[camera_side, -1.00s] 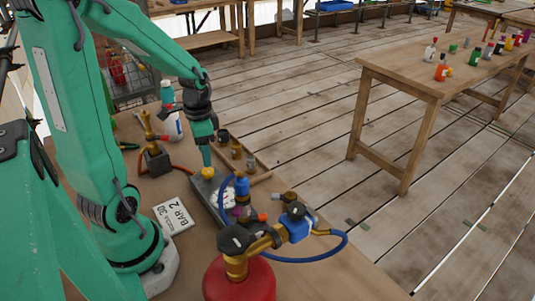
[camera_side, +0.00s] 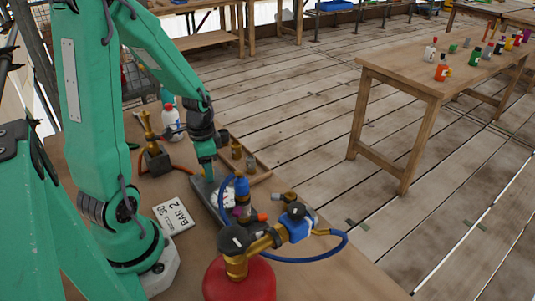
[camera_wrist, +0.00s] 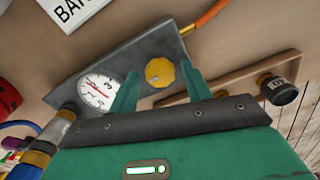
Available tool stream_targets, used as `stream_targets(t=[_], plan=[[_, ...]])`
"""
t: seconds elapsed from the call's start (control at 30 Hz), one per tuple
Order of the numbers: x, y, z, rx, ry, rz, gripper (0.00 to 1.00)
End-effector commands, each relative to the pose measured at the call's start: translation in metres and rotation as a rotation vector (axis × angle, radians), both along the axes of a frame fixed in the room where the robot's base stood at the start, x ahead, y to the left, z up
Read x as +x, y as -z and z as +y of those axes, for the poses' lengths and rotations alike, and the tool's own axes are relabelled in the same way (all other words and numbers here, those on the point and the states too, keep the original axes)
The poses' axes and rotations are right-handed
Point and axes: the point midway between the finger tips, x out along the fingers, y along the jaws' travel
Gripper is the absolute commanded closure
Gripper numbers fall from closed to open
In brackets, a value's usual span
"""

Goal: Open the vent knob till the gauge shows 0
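The yellow vent knob (camera_wrist: 160,72) sits on a grey metal block (camera_wrist: 62,78), right of the round white gauge (camera_wrist: 98,91). The gauge has a red needle; its numbers are too small for me to read surely. My gripper (camera_wrist: 160,80) is open, with one green finger on either side of the knob in the wrist view. I cannot tell whether the fingers touch it. In the side view my gripper (camera_side: 206,174) is down at the block (camera_side: 203,190) and hides the knob. The gauge (camera_side: 227,197) shows only partly there, behind the blue-and-brass fitting.
A white card reading "BAR 2" and "30" (camera_side: 173,215) lies left of the block. A red cylinder with a brass valve (camera_side: 240,279) and blue hose (camera_side: 330,251) stand in front. A wooden tray (camera_side: 258,168) with dark fittings lies behind. A brass torch-like fitting (camera_side: 153,145) stands at left.

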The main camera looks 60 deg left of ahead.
Motion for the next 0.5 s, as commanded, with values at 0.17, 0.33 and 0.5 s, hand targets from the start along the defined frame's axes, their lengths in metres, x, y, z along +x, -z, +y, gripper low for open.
stream_targets(t=[0.17, 0.33, 0.5], plan=[[0.0001, -0.0002, 0.0000, 0.000, 0.000, 0.000, 0.88], [0.0001, -0.0003, 0.0000, 0.000, -0.002, 0.000, 0.91], [0.0001, -0.0004, 0.0001, 0.000, -0.022, 0.000, 0.91]])
